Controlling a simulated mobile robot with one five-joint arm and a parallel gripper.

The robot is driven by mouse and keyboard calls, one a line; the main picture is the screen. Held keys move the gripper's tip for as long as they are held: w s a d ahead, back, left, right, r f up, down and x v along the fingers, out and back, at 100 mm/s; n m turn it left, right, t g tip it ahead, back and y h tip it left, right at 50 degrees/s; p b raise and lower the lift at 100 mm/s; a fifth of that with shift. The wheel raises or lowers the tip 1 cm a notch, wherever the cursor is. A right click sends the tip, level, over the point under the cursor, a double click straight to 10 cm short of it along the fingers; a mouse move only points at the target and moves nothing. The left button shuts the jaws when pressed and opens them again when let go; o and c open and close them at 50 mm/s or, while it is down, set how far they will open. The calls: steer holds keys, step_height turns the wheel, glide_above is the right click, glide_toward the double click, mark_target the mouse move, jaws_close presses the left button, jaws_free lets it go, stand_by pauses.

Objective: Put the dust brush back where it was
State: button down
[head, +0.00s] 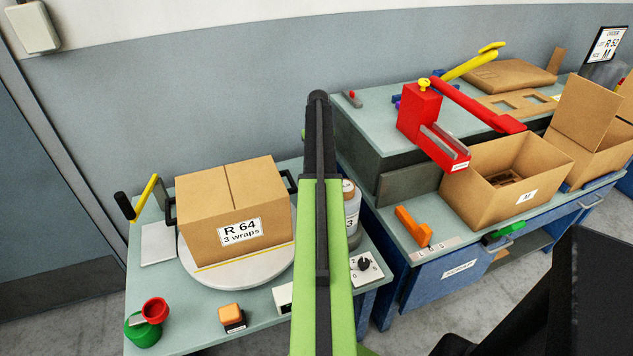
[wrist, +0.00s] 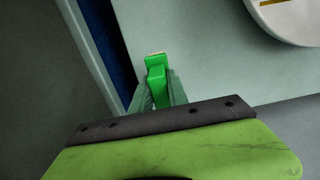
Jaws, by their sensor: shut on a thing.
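My gripper (wrist: 158,88) shows in the wrist view, its two fingers shut on a green thing with a thin pale tip, which looks like the dust brush (wrist: 156,72). The brush sticks out past the fingertips. Below it in that view are a pale green table top and the table's edge. How high the brush is above the table is hard to tell. In the head view my arm hides the gripper, with only a speck of green at the arm's left side.
A carton marked R 64 (head: 231,195) sits on a round turntable (head: 245,275) on the left table. A white bottle, a dial box (head: 366,268) and red and green cups stand around it. The right bench holds a red dispenser (head: 420,115) and an open carton (head: 470,210).

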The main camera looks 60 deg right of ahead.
steer(key=shift+f+b, duration=2.7)
steer(key=shift+f, duration=0.85)
steer(key=c, duration=1.3)
jaws_free()
steer(key=shift+r, duration=0.1)
step_height(320, 180, up, 12)
steer(key=p, duration=1.2)
steer(key=shift+r+p, duration=0.2)
steer(key=shift+p, duration=0.1)
